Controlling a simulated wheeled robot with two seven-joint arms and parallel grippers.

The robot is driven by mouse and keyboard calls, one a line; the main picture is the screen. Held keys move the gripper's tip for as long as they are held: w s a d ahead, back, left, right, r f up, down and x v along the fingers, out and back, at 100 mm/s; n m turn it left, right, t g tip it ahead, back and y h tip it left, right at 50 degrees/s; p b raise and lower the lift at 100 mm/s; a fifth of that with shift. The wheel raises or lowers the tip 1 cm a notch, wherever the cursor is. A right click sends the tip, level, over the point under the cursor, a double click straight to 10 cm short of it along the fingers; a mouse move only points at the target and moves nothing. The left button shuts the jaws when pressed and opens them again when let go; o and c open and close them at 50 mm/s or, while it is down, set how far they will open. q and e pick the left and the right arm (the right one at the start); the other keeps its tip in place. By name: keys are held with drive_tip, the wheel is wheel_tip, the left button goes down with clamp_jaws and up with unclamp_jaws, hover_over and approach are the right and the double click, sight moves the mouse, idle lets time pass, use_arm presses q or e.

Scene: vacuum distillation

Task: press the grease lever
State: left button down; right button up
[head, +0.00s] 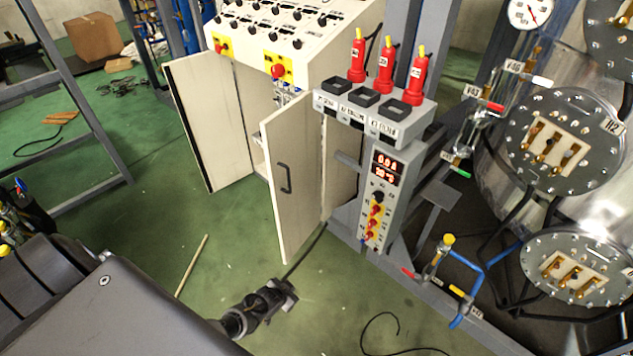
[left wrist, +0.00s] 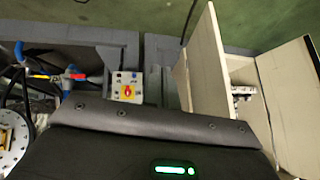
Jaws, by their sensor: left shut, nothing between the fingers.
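I cannot surely pick out the grease lever in either view. My left gripper (head: 282,296) shows low in the middle of the head view, shut and empty. It hangs over the green floor, in front of the open cabinet door (head: 291,185), apart from everything around it. The left wrist view shows mostly my own dark arm housing, with no fingers visible. My right gripper is in neither view.
A steel vessel with bolted flanges (head: 565,140) and a blue pipe (head: 470,262) fill the right.

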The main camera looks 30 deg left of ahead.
use_arm(q)
drive_tip(key=s+d+f+g, duration=0.2)
drive_tip(key=s+f, duration=0.3)
drive_tip(key=s, duration=0.7)
drive_tip(key=s+d+f+g+b, duration=0.1)
drive_tip(key=s+f, duration=0.3)
drive_tip(key=s, duration=0.8)
drive_tip(key=s+d+f+g+b, duration=0.1)
drive_tip(key=s+d+f+g, duration=0.2)
drive_tip(key=s, duration=1)
wheel_tip(320, 180, down, 3)
drive_tip(key=shift+r+g+h, duration=0.2)
drive_tip(key=shift+g+h, duration=0.1)
